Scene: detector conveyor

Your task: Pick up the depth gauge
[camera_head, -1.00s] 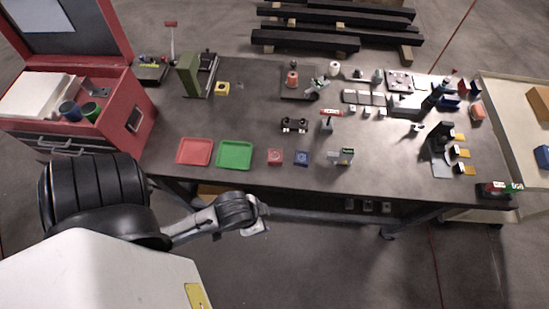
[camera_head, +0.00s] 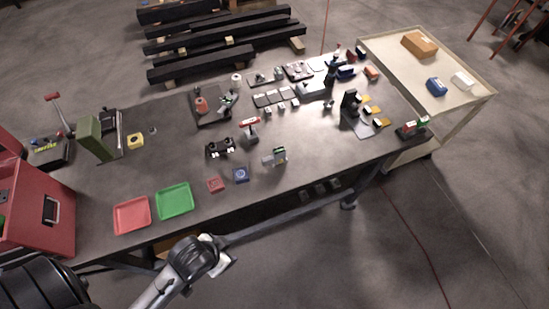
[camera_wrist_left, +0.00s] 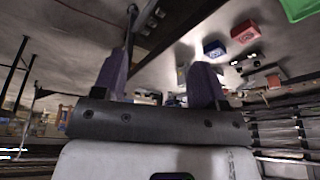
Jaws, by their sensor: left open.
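No object can be told for certain as the depth gauge. A small grey device with a green face (camera_head: 274,157) stands near the front edge of the table, right of the blue square block. Behind it a small stand with a red and white top (camera_head: 249,129) is upright. In the head view my left arm reaches up from the bottom, with its end link in front of the table's near edge; its fingers are not clear there. In the left wrist view my left gripper (camera_wrist_left: 158,78) is open, with its two purple fingers apart and nothing between them. My right gripper is not in view.
A red tray (camera_head: 131,216) and a green tray (camera_head: 175,202) lie at the table's near edge. A red block (camera_head: 215,185) and a blue block (camera_head: 241,175) sit beside them. A red toolbox (camera_head: 40,210) stands at left. A cream cart (camera_head: 445,105) stands at right.

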